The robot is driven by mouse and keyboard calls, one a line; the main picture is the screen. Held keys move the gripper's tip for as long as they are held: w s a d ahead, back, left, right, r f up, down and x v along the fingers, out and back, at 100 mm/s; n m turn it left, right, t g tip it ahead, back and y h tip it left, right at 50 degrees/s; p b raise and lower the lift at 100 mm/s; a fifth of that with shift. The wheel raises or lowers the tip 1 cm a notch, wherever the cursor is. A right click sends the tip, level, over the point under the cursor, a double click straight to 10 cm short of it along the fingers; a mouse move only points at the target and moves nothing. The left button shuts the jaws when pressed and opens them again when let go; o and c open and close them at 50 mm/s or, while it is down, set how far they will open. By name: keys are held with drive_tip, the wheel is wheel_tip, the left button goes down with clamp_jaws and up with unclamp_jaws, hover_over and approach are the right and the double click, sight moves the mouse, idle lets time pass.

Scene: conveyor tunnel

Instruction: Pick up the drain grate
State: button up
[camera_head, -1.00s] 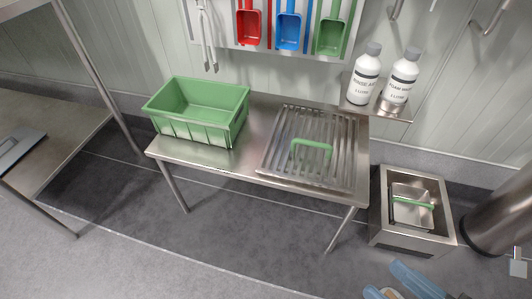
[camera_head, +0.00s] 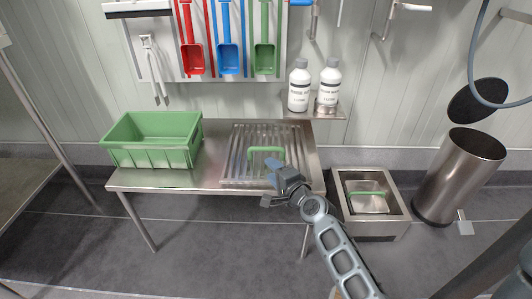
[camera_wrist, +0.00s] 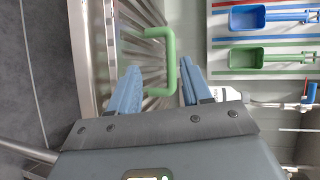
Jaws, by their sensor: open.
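The drain grate (camera_head: 239,148) is a slatted steel panel with a green loop handle (camera_head: 265,151). It lies flat on the right part of the steel table. My gripper (camera_head: 273,170) is at the grate's front right in the head view, near the handle and hiding part of the slats there. In the wrist view my gripper (camera_wrist: 158,88) is open, with its two blue fingers apart. The green handle (camera_wrist: 170,60) shows ahead, between the fingertips' directions, with nothing held. I cannot tell whether a finger touches the grate.
A green crate (camera_head: 152,140) stands on the table's left part. Two white bottles (camera_head: 299,88) stand on a small wall shelf behind the grate. Coloured scoops (camera_head: 230,60) hang above. A steel floor box (camera_head: 367,205) and an open bin (camera_head: 458,175) stand at the right.

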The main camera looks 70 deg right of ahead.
drive_tip(key=m, duration=0.2)
approach(269, 150)
drive_tip(key=x, duration=0.3)
drive_tip(key=shift+w+d, duration=0.1)
drive_tip(key=shift+w, duration=0.3)
drive_tip(key=b+x, duration=0.1)
drive_tip(key=x, duration=0.6)
drive_tip(key=shift+d+f+b, duration=0.2)
drive_tip(key=shift+f+b, duration=0.05)
drive_tip(key=shift+b, duration=0.05)
clamp_jaws()
drive_tip(key=shift+r+h, duration=0.15)
drive_tip(key=shift+h, duration=0.15)
